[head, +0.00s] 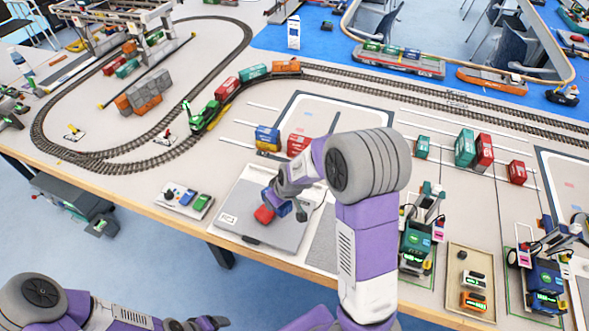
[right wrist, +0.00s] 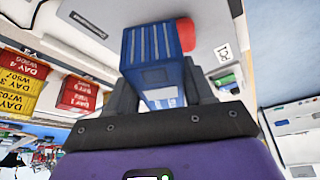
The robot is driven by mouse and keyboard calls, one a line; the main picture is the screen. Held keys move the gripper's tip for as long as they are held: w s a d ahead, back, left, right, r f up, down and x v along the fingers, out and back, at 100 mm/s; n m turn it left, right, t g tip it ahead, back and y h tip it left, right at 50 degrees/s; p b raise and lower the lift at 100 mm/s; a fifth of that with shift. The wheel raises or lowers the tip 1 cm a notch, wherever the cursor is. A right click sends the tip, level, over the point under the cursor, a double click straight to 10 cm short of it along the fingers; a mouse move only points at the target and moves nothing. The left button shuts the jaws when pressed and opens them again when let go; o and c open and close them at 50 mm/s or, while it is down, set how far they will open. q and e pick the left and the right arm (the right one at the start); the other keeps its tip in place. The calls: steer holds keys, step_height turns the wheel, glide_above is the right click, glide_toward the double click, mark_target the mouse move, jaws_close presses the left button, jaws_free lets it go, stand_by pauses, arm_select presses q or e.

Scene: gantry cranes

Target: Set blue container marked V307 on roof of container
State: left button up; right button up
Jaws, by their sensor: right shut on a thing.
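My right gripper (head: 287,200) is over the grey plate (head: 240,222) at the table's front edge. It is shut on a blue container (right wrist: 152,62), which sits between the two dark fingers in the right wrist view; its marking is too small to read. Part of this blue container also shows in the head view (head: 283,210). A blue container (head: 267,133) sits on a yellow one (head: 267,147) behind my arm.
A red container (head: 298,144) stands next to the blue and yellow stack. Green and red containers (head: 465,148) stand in the yard at right. Train tracks and a green locomotive (head: 203,115) lie behind.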

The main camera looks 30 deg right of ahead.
steer(key=s+a+f+m+h, duration=0.1)
steer(key=s+a+m, duration=0.1)
steer(key=s+a, duration=0.3)
steer(key=shift+s+a, duration=0.2)
steer(key=shift+a, duration=0.5)
steer(key=shift+s+f, duration=0.1)
